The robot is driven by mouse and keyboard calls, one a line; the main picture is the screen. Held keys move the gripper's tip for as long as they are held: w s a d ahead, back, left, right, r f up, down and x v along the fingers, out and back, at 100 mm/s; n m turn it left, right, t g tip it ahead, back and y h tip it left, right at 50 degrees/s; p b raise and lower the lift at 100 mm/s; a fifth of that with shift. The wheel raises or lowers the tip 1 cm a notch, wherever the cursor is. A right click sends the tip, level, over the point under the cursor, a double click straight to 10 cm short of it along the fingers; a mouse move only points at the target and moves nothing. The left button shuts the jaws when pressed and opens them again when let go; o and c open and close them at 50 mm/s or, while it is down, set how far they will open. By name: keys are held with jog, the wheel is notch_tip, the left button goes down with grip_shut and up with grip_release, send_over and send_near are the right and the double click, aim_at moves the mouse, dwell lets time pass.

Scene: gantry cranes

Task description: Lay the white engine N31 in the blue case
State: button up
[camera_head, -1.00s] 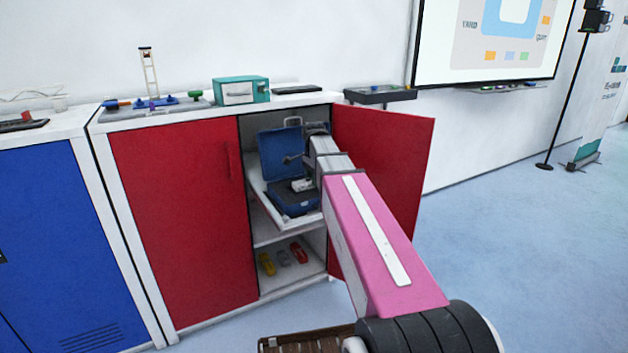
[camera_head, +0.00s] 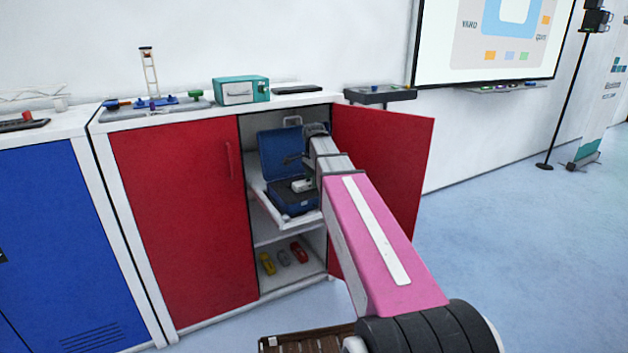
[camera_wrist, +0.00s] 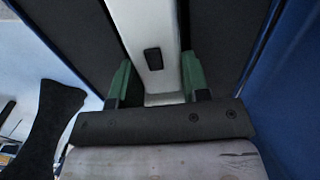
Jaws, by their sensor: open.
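The blue case (camera_head: 279,150) stands open on a white pull-out shelf inside the red cabinet, lid up at the back. The white engine N31 (camera_head: 302,185) shows as a small white shape in the case, partly hidden by my arm. In the wrist view the white engine (camera_wrist: 150,30), with a dark rectangle on top, lies over the dark lining (camera_wrist: 215,40) of the case. My gripper (camera_wrist: 157,84) is open, its green-padded fingers on either side of the engine's near end. I cannot tell whether the pads touch it. No number is readable.
The open red door (camera_head: 390,170) stands close to the right of my arm. The white shelf (camera_head: 290,222) juts out under the case. Yellow, grey and red items (camera_head: 299,253) lie on the lower shelf. A teal box (camera_head: 241,90) stands on the cabinet top.

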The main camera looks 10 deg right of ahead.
jog(key=shift+o, duration=0.7)
notch_tip(320, 180, up, 12)
jog(key=shift+r, duration=0.15)
